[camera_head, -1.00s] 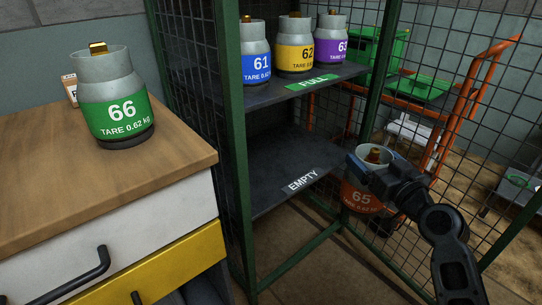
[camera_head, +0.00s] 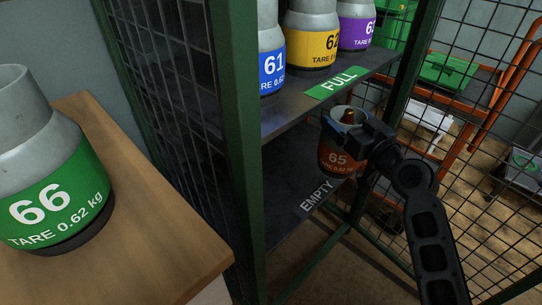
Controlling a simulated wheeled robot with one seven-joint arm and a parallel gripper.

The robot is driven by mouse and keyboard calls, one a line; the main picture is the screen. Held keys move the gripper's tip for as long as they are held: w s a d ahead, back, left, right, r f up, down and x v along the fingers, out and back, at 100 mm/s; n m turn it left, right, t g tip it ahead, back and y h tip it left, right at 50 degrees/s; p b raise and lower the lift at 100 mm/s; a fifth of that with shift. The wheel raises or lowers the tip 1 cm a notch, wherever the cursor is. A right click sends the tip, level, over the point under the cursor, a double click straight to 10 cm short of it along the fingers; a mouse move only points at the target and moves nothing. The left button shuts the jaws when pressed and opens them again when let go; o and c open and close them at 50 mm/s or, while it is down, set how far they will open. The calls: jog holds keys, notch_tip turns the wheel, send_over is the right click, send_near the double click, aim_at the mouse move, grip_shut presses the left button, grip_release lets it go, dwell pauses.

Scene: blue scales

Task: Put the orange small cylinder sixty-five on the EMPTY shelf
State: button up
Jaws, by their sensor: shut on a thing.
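The orange cylinder sixty-five (camera_head: 336,158) is upright and held by its grey collar in my gripper (camera_head: 345,128), which is shut on it. It shows at the right part of the opening above the EMPTY shelf (camera_head: 284,192), below the FULL shelf.
The FULL shelf (camera_head: 290,118) above carries blue 61 (camera_head: 271,66), yellow 62 (camera_head: 312,42) and purple 63 (camera_head: 356,32). A green post (camera_head: 238,150) stands at the rack's front left. Green cylinder 66 (camera_head: 50,190) stands on the wooden cabinet top (camera_head: 150,225).

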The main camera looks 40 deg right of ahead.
jog(key=w+a+f+b, duration=0.1)
jog(key=w+a+f, duration=0.5)
jog(key=w+f, duration=0.3)
jog(key=shift+w+a+f+b, duration=0.35)
jog(key=shift+a+f, duration=0.05)
jog(key=shift+f, duration=0.5)
jog(key=shift+f, duration=0.2)
jog(key=o, duration=1.7)
